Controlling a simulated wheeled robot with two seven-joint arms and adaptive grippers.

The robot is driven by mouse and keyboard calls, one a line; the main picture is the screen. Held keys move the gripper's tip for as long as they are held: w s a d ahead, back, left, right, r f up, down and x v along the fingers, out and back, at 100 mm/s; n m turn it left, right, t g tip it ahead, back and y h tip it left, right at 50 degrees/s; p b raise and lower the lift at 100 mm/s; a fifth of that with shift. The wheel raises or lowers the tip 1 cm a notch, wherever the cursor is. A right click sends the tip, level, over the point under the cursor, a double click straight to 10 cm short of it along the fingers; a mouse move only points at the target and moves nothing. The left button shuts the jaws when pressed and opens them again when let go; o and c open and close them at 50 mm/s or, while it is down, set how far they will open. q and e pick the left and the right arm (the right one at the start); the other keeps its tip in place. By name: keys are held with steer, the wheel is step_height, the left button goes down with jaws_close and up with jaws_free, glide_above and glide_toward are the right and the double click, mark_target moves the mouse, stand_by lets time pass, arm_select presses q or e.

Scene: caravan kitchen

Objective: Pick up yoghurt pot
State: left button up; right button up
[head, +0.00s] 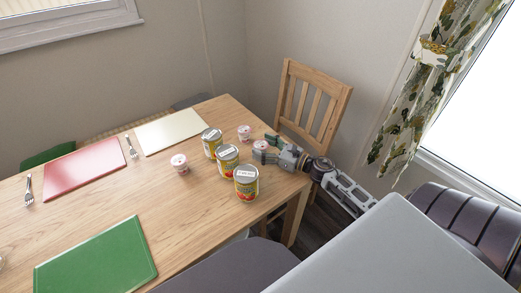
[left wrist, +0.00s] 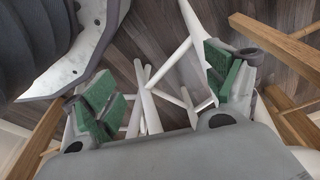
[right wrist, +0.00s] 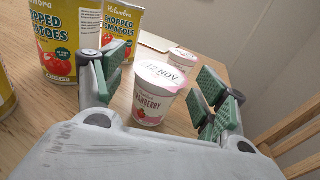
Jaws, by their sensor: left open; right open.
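A small white-and-pink strawberry yoghurt pot (right wrist: 152,102) stands upright on the table, between the open fingers of my right gripper (right wrist: 160,80). In the head view this pot (head: 260,146) is partly hidden by my right gripper (head: 267,148), near the table's right end. The right wrist view shows gaps on both sides of the pot. A second pot (head: 244,132) stands behind it and also shows in the right wrist view (right wrist: 181,59). A third pot (head: 180,163) stands left of the cans. My left gripper (left wrist: 160,85) is open and empty, facing the floor.
Several yellow chopped-tomato cans, one in front (head: 246,182), stand in a row just left of the right gripper. A wooden chair (head: 317,103) is at the table's end. A red board (head: 85,170), a green board (head: 97,258), a cream board (head: 170,131) and forks lie further left.

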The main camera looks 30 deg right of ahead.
mark_target(261, 144)
steer(key=shift+w+a, duration=0.35)
steer(key=shift+w, duration=0.3)
arm_select(q)
steer(key=shift+f, duration=0.1)
arm_select(e)
steer(key=c, duration=1.1)
steer(key=shift+r, duration=0.1)
steer(key=shift+r, duration=0.35)
step_height(261, 144, up, 6)
steer(key=shift+r+p, duration=0.25)
steer(key=shift+p, duration=0.8)
arm_select(q)
steer(key=s+a+f, duration=0.3)
steer(key=f, duration=0.3)
steer(key=shift+s+f+p, duration=0.15)
steer(key=shift+s+p, duration=0.05)
steer(key=shift+p, duration=0.15)
arm_select(e)
steer(key=shift+r, duration=1.3)
